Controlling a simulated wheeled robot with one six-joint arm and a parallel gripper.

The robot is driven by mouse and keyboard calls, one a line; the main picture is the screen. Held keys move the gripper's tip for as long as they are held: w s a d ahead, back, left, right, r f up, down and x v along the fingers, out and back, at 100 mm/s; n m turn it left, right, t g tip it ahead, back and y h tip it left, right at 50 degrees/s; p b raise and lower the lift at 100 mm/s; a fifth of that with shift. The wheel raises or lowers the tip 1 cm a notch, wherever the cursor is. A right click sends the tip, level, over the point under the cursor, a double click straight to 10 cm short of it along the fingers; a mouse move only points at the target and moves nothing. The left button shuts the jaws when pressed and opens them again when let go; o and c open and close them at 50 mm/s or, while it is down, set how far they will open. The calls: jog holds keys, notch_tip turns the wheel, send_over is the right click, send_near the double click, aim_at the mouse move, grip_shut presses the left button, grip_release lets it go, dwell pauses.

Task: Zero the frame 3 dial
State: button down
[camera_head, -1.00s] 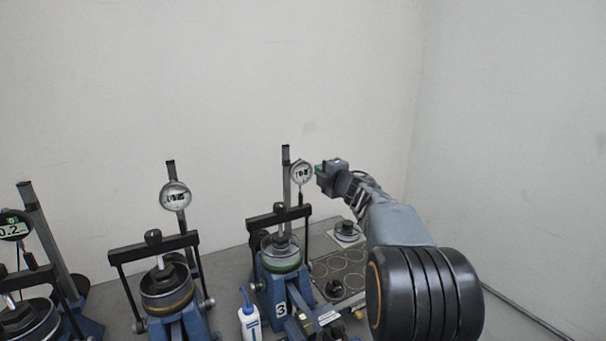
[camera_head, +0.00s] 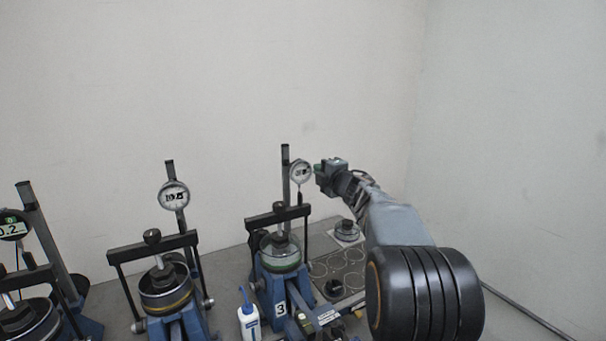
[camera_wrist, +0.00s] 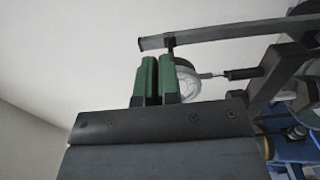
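Frame 3 (camera_head: 272,294) is the blue lever frame marked "3", right of the middle in the head view. Its round dial (camera_head: 301,172) has a pale face and hangs beside the upright post (camera_head: 286,174). My gripper (camera_head: 317,171) is just right of the dial, level with it, with a small gap or light contact; I cannot tell which. In the wrist view the two green finger pads of my gripper (camera_wrist: 157,80) stand close together with a thin dark gap and nothing seen between them. The dial (camera_wrist: 186,84) is partly hidden behind the right pad.
A second frame with a dial (camera_head: 175,195) stands left of frame 3, and another with a digital gauge (camera_head: 13,225) at far left. A white bottle with blue cap (camera_head: 249,322) stands before frame 3. A tray with weights (camera_head: 341,270) lies to its right.

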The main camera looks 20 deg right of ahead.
jog(key=shift+w+a, duration=0.1)
jog(key=shift+a, duration=0.1)
jog(key=shift+f, duration=0.4)
jog(key=shift+f+b, duration=0.25)
jog(key=shift+b, duration=0.05)
jog(key=shift+d+r, duration=0.1)
jog(key=shift+d, duration=0.1)
jog(key=shift+s+d+b, duration=0.15)
jog(key=shift+s+d, duration=0.05)
jog(key=shift+s, duration=0.65)
jog(key=shift+s+d+b, duration=0.1)
jog(key=shift+s+d, duration=0.05)
jog(key=shift+s, duration=0.75)
jog(key=shift+s+d+b, duration=0.15)
jog(key=shift+s+d, duration=0.05)
jog(key=shift+s, duration=0.65)
